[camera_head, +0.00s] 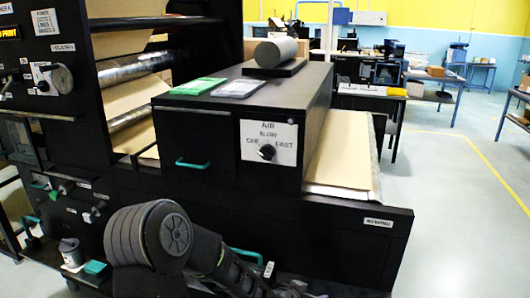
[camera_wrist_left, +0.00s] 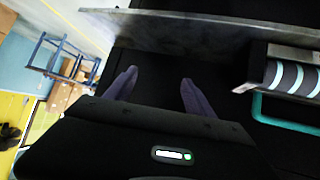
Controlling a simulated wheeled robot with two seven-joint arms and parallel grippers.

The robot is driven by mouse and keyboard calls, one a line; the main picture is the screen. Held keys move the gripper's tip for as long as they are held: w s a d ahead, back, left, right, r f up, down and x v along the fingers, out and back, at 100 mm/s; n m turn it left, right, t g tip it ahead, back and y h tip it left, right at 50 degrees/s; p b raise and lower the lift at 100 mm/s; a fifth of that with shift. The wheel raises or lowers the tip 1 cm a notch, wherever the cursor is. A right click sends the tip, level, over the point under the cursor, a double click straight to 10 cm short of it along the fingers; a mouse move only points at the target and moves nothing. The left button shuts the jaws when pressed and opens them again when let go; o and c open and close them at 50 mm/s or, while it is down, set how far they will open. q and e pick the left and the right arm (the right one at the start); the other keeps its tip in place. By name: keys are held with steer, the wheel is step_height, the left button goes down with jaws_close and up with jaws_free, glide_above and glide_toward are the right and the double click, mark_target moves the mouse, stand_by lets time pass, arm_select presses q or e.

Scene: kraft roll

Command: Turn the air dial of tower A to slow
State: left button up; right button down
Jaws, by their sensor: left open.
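The plate is on the front of a black box-shaped housing (camera_head: 225,140). The knob's pointer is too small to read. In the left wrist view my left gripper (camera_wrist_left: 157,91) is open, with two dark fingers apart and nothing between them but a black surface beyond. The dial does not show there. In the head view a grey-black arm of mine crosses the bottom, below the dial; its fingers are not clear. My right gripper is not in view.
A grey cylinder (camera_head: 276,51), a green pad (camera_head: 198,86) and a grey pad (camera_head: 238,88) lie on the housing. A teal handle (camera_head: 192,164) sticks out left of the dial. Kraft paper (camera_head: 343,155) lies at right. Open floor (camera_head: 455,220) is beyond.

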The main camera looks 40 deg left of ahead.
arm_select(q)
steer(key=w+a+r+m+t+y, duration=0.1)
steer(key=w+a+r+t+y, duration=0.1)
steer(key=a+r, duration=0.55)
steer(key=w+a+r+t+y, duration=0.15)
steer(key=a+r, duration=0.35)
steer(key=r, duration=0.5)
steer(key=m+t+y+p, duration=0.1)
steer(key=m+t+y, duration=0.1)
steer(key=t+y, duration=0.1)
glide_toward(266, 155)
steer(key=w, duration=0.1)
steer(key=shift+w+a+r, duration=0.15)
steer(key=shift+w+a, duration=0.05)
steer(key=shift+a, duration=0.1)
steer(key=p+x, duration=0.2)
steer(key=x, duration=0.4)
steer(key=shift+w+a+p, duration=0.1)
steer(key=shift+w+p, duration=0.2)
steer(key=shift+w, duration=0.05)
steer(key=shift+w+a, duration=0.2)
steer(key=shift+w, duration=0.3)
jaws_close()
